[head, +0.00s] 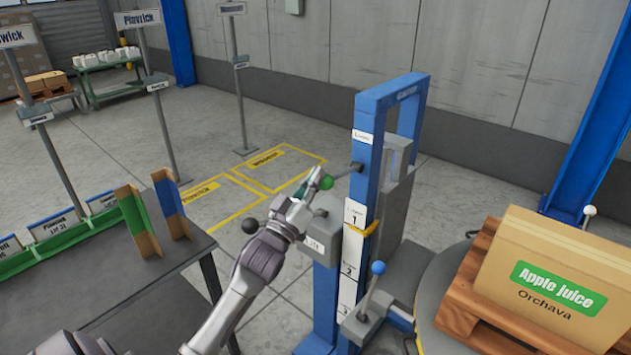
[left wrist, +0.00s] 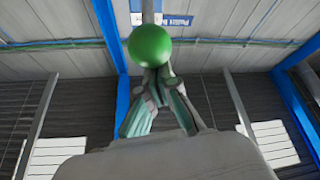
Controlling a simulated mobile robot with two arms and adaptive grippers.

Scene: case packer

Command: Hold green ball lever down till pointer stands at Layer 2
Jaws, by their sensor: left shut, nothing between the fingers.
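The green ball (head: 326,182) sits on the end of a lever from the blue column (head: 364,185). My left gripper (head: 316,180) is shut and empty, with its fingertips right beside the ball. In the left wrist view the green ball (left wrist: 150,46) covers the ends of the shut fingers (left wrist: 158,80); I cannot tell whether they touch. The yellow pointer (head: 362,229) stands on the white scale (head: 348,270), near the lower part of the plate marked 1 and above the lower plates. My right gripper is out of view.
A black ball knob (head: 250,226) and a blue ball lever (head: 378,268) are near my left arm. A carton (head: 545,270) stands on a pallet (head: 463,290) at right. A dark table (head: 150,290) is at left.

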